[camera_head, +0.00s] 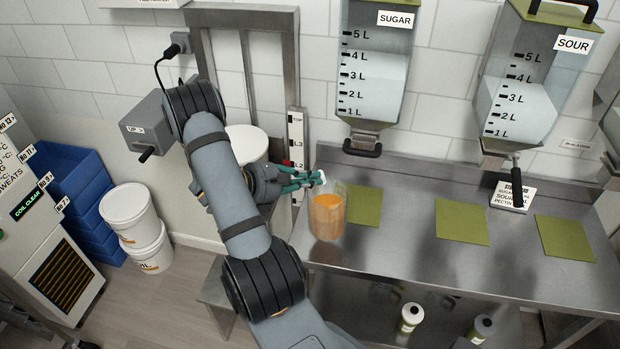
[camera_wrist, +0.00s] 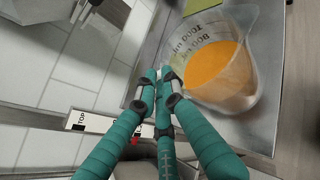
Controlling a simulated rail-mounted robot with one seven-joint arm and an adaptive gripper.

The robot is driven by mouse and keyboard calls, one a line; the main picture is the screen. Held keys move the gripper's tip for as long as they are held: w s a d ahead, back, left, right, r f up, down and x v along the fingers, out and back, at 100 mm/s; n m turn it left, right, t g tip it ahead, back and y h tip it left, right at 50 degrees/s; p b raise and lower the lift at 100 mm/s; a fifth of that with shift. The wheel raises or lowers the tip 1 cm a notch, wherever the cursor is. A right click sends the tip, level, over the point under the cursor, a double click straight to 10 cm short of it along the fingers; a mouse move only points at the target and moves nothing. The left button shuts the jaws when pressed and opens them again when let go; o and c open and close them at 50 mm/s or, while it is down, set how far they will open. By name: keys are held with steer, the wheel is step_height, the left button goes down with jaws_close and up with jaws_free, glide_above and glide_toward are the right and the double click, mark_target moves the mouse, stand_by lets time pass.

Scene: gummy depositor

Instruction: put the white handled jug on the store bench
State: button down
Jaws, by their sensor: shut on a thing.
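A clear measuring jug (camera_head: 327,217) with orange liquid inside is at the left end of the steel bench (camera_head: 400,262). A small white part, seemingly its handle, shows at its upper left. My gripper (camera_head: 312,180), with teal fingers, reaches in from the left and is shut on the jug's handle. In the wrist view the fingers (camera_wrist: 163,92) meet beside the jug (camera_wrist: 222,75), and they mostly hide the handle. The jug looks near upright. I cannot tell whether its base touches the bench.
Green mats (camera_head: 461,222) lie along the bench. Sugar (camera_head: 374,75) and sour (camera_head: 528,85) hoppers hang above it. A post with level marks (camera_head: 297,140) stands behind my gripper. White buckets (camera_head: 128,212) and blue crates (camera_head: 75,185) stand at left. Bottles (camera_head: 411,316) are below the bench.

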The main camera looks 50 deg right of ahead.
steer(key=shift+w+a+f+b, duration=0.1)
steer(key=shift+f+b, duration=0.85)
steer(key=shift+f, duration=0.4)
steer(key=shift+w+f+b, duration=0.1)
steer(key=shift+f+b, duration=0.8)
steer(key=shift+f, duration=0.45)
steer(key=shift+f+b, duration=0.55)
steer(key=c, duration=2)
jaws_free()
steer(key=shift+s, duration=0.1)
steer(key=shift+o, duration=0.9)
steer(key=shift+f, duration=0.1)
steer(key=shift+a, duration=0.1)
glide_toward(310, 195)
steer(key=shift+w+a+f, duration=0.15)
steer(key=shift+w+f, duration=0.7)
steer(key=shift+w, duration=0.05)
